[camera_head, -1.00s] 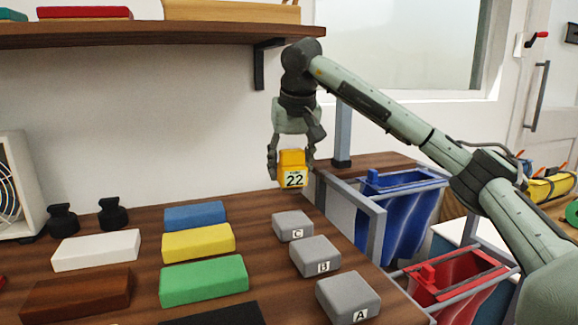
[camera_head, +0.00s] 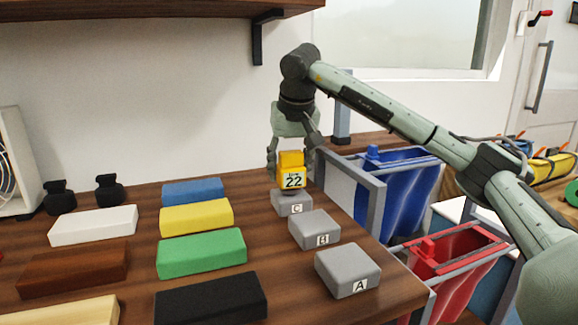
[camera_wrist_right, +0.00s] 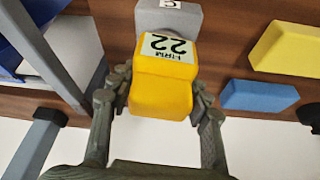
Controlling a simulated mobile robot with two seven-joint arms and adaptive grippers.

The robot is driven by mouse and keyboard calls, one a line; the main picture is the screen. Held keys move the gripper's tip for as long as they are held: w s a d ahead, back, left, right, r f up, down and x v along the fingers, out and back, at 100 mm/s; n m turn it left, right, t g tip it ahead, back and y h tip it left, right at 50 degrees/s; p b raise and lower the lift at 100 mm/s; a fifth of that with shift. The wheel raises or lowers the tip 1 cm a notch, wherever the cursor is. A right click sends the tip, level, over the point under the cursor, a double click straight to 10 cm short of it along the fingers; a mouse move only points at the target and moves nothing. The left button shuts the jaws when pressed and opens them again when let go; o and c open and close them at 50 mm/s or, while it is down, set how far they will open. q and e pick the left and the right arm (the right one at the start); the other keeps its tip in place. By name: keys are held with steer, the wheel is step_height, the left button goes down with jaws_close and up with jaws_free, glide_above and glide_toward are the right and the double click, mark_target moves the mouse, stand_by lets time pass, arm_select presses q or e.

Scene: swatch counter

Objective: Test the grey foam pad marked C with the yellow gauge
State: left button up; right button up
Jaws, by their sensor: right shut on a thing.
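The grey foam pad marked C (camera_head: 293,204) lies on the wooden counter at the back of the right-hand column of grey pads. My right gripper (camera_head: 291,168) points down and is shut on the yellow gauge (camera_head: 291,172), whose display reads 22. The gauge's lower end is at the top of pad C in the head view; I cannot tell how hard it presses. In the right wrist view the gauge (camera_wrist_right: 162,85) sits between both fingers, and pad C (camera_wrist_right: 170,17) shows behind it, partly hidden. My left gripper is not in view.
Grey pads B (camera_head: 314,228) and A (camera_head: 347,268) lie nearer on the counter (camera_head: 285,290). Blue (camera_head: 193,190), yellow (camera_head: 196,216) and green (camera_head: 201,252) blocks lie to the left. Blue (camera_head: 405,190) and red (camera_head: 455,265) bins stand beyond the counter's right edge.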

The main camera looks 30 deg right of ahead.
steer(key=shift+f, duration=0.55)
stand_by(1.4)
step_height(320, 180, up, 5)
steer(key=p, duration=0.4)
steer(key=shift+r, duration=1.05)
stand_by(0.5)
